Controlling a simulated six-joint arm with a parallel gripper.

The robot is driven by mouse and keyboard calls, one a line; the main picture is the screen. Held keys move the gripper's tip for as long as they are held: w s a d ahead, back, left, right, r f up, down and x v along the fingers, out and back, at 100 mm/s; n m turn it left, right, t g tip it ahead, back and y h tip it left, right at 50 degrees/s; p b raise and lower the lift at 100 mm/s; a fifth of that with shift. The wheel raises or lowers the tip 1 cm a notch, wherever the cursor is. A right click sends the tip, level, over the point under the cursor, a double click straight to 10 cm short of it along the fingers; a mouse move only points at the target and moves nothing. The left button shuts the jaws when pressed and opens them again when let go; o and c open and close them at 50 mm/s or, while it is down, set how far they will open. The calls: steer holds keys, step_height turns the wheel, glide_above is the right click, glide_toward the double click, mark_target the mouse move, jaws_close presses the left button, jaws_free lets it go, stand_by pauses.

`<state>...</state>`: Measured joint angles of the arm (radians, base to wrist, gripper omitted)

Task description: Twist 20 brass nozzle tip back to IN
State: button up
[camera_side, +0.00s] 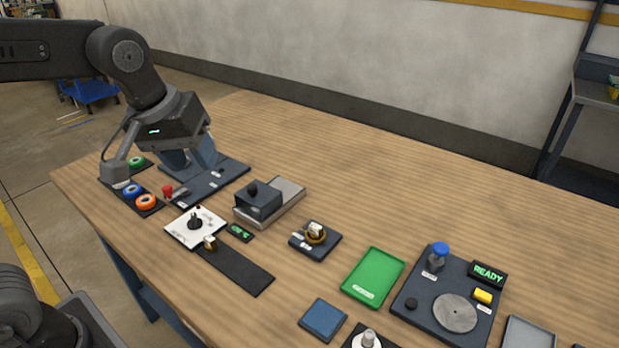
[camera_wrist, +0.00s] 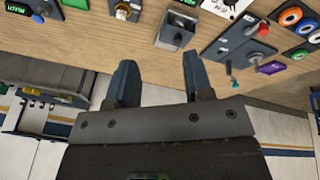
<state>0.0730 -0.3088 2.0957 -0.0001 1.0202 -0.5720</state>
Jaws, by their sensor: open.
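A small brass piece with a pale top (camera_side: 316,232), likely the nozzle tip, stands on a dark square base (camera_side: 326,249) with white labels in the middle of the table. In the wrist view a brass and white piece (camera_wrist: 123,10) shows at the top edge, cut off in part. Its labels are too small to read, so I cannot tell which way it is turned. My gripper (camera_side: 190,160) is over the far left of the table, well away from that piece. In the wrist view my gripper (camera_wrist: 158,70) has its two dark fingers apart with nothing between them.
A grey block fixture (camera_side: 258,202) stands between my gripper and the brass piece. A white dial card (camera_side: 195,228), a dark strip (camera_side: 237,270) and a button panel (camera_side: 146,203) lie nearby. A green tray (camera_side: 373,277) and a READY station (camera_side: 425,318) are to the right.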

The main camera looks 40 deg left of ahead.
steer(key=w+d+f+n+g, duration=0.1)
steer(key=w+d+f+n, duration=0.15)
steer(key=w, duration=0.35)
steer(key=w+d+f+n+g, duration=0.1)
steer(key=w+d+n, duration=0.1)
steer(key=w+n, duration=0.35)
steer(key=n+g, duration=0.2)
steer(key=n, duration=0.2)
glide_above(318, 228)
step_height(318, 228, down, 8)
step_height(318, 228, down, 13)
steer(key=shift+r, duration=0.1)
steer(key=shift+c, duration=0.4)
jaws_close()
steer(key=shift+a, duration=0.1)
